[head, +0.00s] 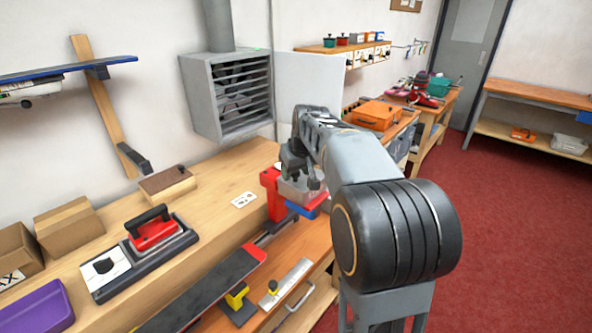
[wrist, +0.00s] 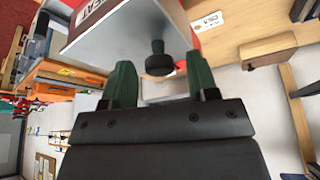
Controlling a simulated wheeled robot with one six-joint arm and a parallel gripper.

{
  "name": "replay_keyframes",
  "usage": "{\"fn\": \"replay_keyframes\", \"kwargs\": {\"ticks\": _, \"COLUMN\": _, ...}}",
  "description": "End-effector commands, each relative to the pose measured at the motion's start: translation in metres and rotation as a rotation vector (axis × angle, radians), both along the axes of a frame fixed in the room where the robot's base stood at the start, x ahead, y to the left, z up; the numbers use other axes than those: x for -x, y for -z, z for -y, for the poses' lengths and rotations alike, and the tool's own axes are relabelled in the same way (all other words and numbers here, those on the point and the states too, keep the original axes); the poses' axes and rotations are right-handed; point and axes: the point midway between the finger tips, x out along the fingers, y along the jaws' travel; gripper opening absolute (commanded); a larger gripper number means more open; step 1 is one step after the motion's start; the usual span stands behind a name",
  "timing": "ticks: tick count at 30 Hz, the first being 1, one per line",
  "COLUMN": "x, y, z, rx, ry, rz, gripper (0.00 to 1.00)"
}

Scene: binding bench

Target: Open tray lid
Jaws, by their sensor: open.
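A metal tray lid (wrist: 115,45) with a black round knob (wrist: 158,60) fills the upper middle of the wrist view. Its edge carries a label with red and white. My gripper (wrist: 159,72) is open, its two green fingers on either side of the knob, with gaps between them and it. In the head view my gripper (head: 301,172) is just above the grey tray (head: 296,191) on the bench, and hides the knob and much of the lid. Whether the lid sits fully closed cannot be told.
A grey vent box (head: 230,95) hangs on the wall behind.

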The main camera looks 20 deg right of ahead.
Motion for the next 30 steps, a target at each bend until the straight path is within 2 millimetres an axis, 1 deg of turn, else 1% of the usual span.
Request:
{"fn": "replay_keyframes", "kwargs": {"ticks": 1, "x": 0.0, "y": 0.0, "z": 0.0, "rx": 0.0, "ry": 0.0, "rz": 0.0, "gripper": 0.54}}
{"fn": "replay_keyframes", "kwargs": {"ticks": 2, "x": 0.0, "y": 0.0, "z": 0.0, "rx": 0.0, "ry": 0.0, "rz": 0.0, "gripper": 0.51}}
{"fn": "replay_keyframes", "kwargs": {"ticks": 18, "x": 0.0, "y": -0.0003, "z": 0.0001, "rx": 0.0, "ry": 0.0, "rz": 0.0, "gripper": 0.0}}
{"fn": "replay_keyframes", "kwargs": {"ticks": 26, "x": -0.0004, "y": -0.0016, "z": -0.0012, "rx": -0.004, "ry": -0.003, "rz": -0.002, "gripper": 0.0}}
{"fn": "replay_keyframes", "kwargs": {"ticks": 30, "x": -0.0031, "y": -0.0071, "z": -0.0087, "rx": -0.032, "ry": -0.019, "rz": -0.015, "gripper": 0.0}}
